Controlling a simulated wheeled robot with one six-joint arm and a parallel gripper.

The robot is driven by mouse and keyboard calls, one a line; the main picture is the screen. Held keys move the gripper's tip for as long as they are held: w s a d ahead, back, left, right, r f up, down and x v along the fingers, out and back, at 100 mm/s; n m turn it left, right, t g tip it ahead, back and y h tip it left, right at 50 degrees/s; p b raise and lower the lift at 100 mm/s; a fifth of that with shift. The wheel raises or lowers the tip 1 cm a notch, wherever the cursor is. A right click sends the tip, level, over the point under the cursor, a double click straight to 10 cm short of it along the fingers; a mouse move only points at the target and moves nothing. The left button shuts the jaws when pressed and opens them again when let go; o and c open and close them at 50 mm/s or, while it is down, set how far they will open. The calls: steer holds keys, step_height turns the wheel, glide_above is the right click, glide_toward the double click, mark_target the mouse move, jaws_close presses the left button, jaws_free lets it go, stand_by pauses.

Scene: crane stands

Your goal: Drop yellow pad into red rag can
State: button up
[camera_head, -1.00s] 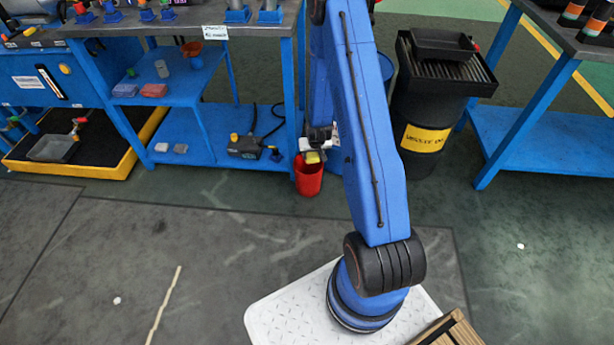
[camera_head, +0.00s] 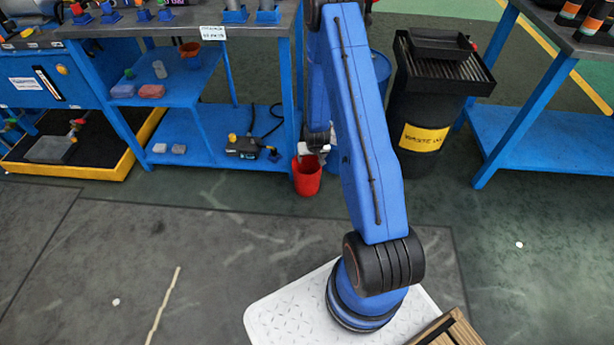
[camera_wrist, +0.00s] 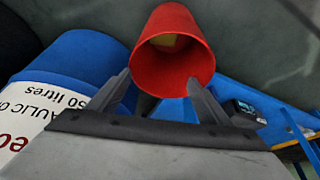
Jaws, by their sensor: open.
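The red rag can (camera_head: 307,179) stands on the floor beside the blue workbench in the head view. It also shows in the wrist view (camera_wrist: 160,72), where I look into its mouth. The yellow pad (camera_wrist: 168,41) shows in part inside the can, in the wrist view; the rest of it is hidden by the can's wall. My gripper (camera_wrist: 159,84) is open and empty, its two fingers apart just short of the can. In the head view my gripper (camera_head: 312,150) is small, above the can's rim.
A blue drum (camera_wrist: 75,65) with a white label is left of the can in the wrist view. A black waste-oil drum (camera_head: 427,110) stands to the right. The workbench's lower shelf (camera_head: 205,148) is left of the can.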

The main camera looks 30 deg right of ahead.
steer(key=v, duration=1.7)
steer(key=shift+r, duration=0.2)
steer(key=shift+s+a, duration=0.1)
